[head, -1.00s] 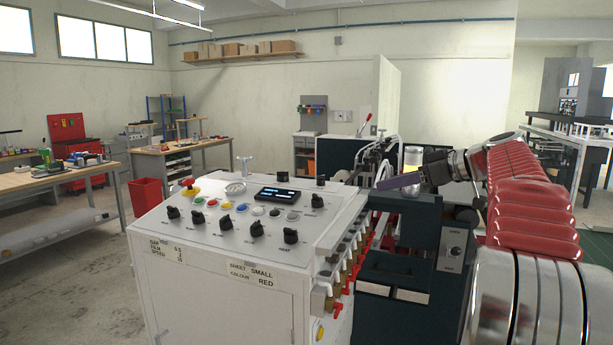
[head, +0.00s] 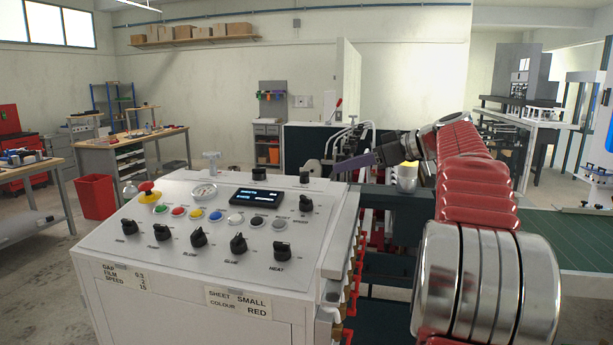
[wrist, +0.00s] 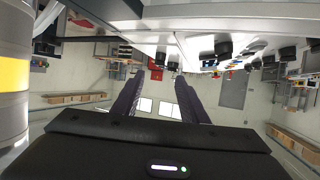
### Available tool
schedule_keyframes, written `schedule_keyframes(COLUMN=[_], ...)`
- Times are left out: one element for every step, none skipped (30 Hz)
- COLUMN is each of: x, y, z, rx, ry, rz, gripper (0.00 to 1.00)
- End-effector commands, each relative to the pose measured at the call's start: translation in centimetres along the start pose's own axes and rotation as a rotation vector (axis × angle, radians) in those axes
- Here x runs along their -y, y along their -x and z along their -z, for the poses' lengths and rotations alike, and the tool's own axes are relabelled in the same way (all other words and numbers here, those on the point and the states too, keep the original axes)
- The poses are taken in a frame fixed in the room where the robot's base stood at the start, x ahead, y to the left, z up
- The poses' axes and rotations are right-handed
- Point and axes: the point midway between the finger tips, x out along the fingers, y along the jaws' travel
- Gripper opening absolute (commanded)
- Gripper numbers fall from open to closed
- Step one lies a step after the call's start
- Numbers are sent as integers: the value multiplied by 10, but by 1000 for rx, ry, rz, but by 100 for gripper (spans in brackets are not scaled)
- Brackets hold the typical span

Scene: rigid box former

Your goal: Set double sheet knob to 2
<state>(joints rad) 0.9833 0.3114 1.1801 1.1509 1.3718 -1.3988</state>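The white control console (head: 200,285) carries a front row of black knobs, among them one labelled HEAT (head: 281,250). A speed knob (head: 305,204) sits higher on the right. Two more black knobs, one left (head: 260,173) and one right (head: 304,176), stand at the console's back edge. I cannot read which knob is for double sheet. My gripper (head: 336,171) has purple fingers and is just right of the right back knob, apart from it as far as I can tell. In the wrist view the gripper (wrist: 160,78) is open and empty, with the console overhead in that upturned picture.
A display (head: 256,197), coloured buttons and a red emergency stop (head: 148,192) share the panel. A cup-like cylinder with a yellow top (head: 407,177) stands by my arm. Red-handled valves line the console's right side. A green belt (head: 560,240) lies at right.

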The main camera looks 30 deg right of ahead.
Motion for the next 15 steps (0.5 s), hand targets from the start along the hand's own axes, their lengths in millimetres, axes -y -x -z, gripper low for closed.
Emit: schedule_keyframes(x=[0,0,0,0,0,1,1,1,1,1,1,1,1,1,1], y=[0,-1,-2,-3,-4,-7,-9,-12,-16,-20,-23,-29,-33,-38,-44], z=[0,0,0,0,0,0,0,0,0,0,0,0,0,0,0], rx=[0,0,0,0,0,0,0,0,0,0,0,0,0,0,0], ry=[0,0,0,0,0,0,0,0,0,0,0,0,1,1,0], rz=[1,1,1,1,2,2,3,3,3,3,3,4,4,3,4], gripper=[39,39,39,39,39,39,39,39,39,39,39,39,39,39,39])
